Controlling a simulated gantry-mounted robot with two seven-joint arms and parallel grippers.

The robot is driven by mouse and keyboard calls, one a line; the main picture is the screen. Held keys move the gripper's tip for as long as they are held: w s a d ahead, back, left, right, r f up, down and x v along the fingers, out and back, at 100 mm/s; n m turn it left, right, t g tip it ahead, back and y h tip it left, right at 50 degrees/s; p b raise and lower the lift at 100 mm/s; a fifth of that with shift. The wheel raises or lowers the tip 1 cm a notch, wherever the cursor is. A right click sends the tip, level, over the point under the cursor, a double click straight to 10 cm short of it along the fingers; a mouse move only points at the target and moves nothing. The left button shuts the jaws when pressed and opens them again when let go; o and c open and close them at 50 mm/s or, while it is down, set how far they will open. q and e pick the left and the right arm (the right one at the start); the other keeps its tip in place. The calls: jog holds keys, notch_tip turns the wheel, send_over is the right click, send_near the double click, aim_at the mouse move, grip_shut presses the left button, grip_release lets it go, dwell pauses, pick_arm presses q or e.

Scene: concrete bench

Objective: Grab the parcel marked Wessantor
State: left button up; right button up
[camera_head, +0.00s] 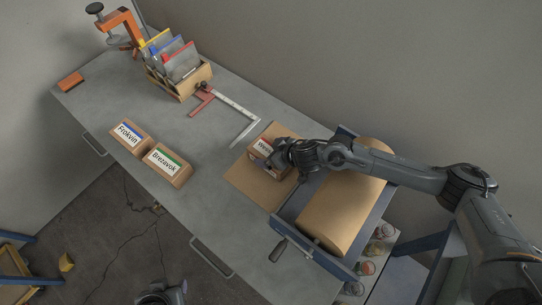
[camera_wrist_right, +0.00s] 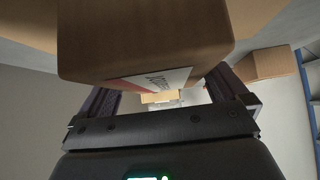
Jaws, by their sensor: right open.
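The parcel with a red-striped label starting "Wess" (camera_head: 262,146) sits on a flat brown board (camera_head: 250,180) in the head view; the rest of its name is hidden by my right gripper. My right gripper (camera_head: 279,158) is at the parcel's right side, jaws open. In the right wrist view the parcel (camera_wrist_right: 145,40) fills the top, close in front of the open fingers (camera_wrist_right: 165,95), its label partly visible. I cannot tell whether they touch. The Frokvin parcel (camera_head: 129,136) and Brezavok parcel (camera_head: 166,163) lie to the left.
A large brown paper roll (camera_head: 345,210) in a blue-grey holder stands just right of the parcel. A red caliper-like tool (camera_head: 205,98), a wooden file rack (camera_head: 180,82) and an orange clamp (camera_head: 122,27) are at the back. The bench front (camera_head: 215,215) is clear.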

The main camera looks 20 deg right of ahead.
jog(key=shift+c, duration=0.2)
jog(key=c, duration=0.9)
jog(key=shift+r, duration=0.1)
jog(key=shift+c, duration=0.4)
